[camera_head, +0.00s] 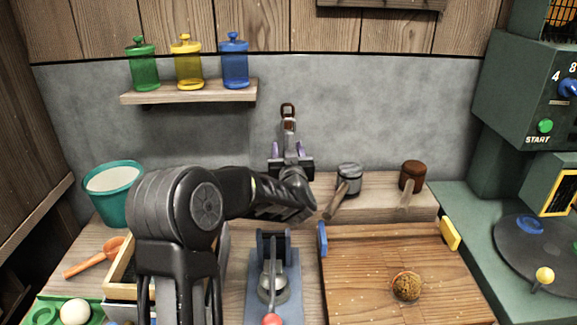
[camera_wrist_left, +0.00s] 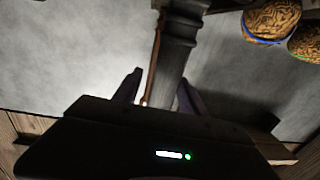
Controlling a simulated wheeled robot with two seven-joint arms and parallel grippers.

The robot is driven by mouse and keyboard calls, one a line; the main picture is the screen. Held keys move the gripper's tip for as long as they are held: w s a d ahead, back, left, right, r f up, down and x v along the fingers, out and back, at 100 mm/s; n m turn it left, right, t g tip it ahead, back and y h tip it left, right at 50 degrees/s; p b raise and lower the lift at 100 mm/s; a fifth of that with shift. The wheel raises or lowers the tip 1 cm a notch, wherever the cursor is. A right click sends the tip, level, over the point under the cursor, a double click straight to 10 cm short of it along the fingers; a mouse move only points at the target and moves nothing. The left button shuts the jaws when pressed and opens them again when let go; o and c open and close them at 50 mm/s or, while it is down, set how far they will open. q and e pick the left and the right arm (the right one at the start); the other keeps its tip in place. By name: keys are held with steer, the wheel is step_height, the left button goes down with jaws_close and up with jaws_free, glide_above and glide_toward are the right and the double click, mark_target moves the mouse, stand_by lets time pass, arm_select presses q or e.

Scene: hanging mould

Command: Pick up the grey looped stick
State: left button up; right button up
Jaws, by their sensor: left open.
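The grey looped stick (camera_head: 289,126) stands out against the grey wall in the head view, with a brown loop at its top. My left gripper (camera_head: 288,152) is at its lower part, with one finger to each side. In the left wrist view the dark grey ribbed stick (camera_wrist_left: 180,42) comes down from the top edge, with a thin brown strap along its left side. It reaches between the open fingers of my left gripper (camera_wrist_left: 158,95). I cannot tell whether either finger touches it. Its lower end is hidden by the gripper. My right gripper is not in view.
A wooden ledge (camera_head: 385,190) behind the bench holds a grey-headed mallet (camera_head: 348,180) and a brown-headed tool (camera_head: 412,175). A shelf (camera_head: 190,94) with several coloured jars is at upper left. A wooden board (camera_head: 350,285) and a grey lever press (camera_head: 272,285) lie in front.

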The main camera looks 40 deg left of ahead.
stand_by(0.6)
arm_select(q)
jaws_close()
stand_by(0.3)
